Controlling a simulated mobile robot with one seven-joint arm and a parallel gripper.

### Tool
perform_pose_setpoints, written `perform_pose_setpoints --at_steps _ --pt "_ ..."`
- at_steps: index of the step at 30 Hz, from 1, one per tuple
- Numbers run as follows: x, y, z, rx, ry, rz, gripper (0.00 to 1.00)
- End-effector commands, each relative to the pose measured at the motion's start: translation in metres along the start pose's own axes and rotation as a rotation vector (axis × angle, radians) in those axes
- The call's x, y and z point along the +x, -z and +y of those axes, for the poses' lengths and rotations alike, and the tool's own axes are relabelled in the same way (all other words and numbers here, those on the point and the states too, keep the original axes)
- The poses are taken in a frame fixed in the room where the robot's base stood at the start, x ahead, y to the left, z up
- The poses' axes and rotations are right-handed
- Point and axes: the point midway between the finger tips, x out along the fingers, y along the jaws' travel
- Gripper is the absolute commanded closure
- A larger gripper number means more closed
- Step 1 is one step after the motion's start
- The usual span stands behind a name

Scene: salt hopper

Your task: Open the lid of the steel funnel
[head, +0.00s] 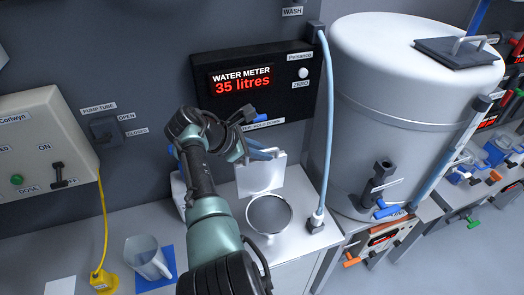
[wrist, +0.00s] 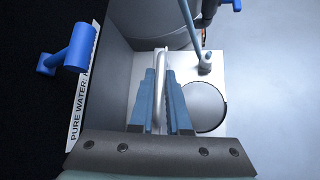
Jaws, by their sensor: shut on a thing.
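The steel funnel (head: 270,232) stands on the white counter, with its round grey mouth uncovered and facing up. Its lid, a pale square plate (head: 261,178), stands steeply tilted up behind the mouth, on the wall side. My gripper (head: 266,153) is at the top of the lid, close to the wall. In the wrist view, my gripper's blue fingers (wrist: 160,105) are shut on a looped metal handle (wrist: 160,70). The round mouth shows to the right of the fingers there. My wrist hides part of the lid's upper left in the head view.
A black water meter panel (head: 250,85) is on the wall just above my gripper. A blue valve lever (wrist: 70,48) sticks out beside it. A pale blue hose (head: 327,120) hangs right of the funnel, before a large white tank (head: 390,110). A clear jug (head: 147,257) stands left.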

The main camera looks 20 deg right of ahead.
Motion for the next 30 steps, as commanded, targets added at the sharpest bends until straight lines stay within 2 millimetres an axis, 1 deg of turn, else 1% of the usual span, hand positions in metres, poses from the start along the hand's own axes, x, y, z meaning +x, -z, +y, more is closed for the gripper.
perform_pose_setpoints --at_steps 5,6,10,18,22,26,29,30 --pt "0.000 0.002 -0.001 -0.002 0.001 0.004 1.00" --pt "0.000 0.002 -0.001 -0.002 0.001 0.004 0.80" --pt "0.000 0.001 -0.001 -0.002 0.001 0.003 0.56" --pt "0.000 0.001 -0.001 -0.001 0.001 0.002 0.56" --pt "-0.004 0.001 0.000 -0.001 0.000 0.001 0.56" --pt "-0.017 0.002 0.000 -0.001 -0.002 0.001 0.56" --pt "-0.033 0.003 0.001 0.000 -0.005 0.002 0.56" --pt "-0.041 0.003 0.001 0.001 -0.005 0.002 0.56"
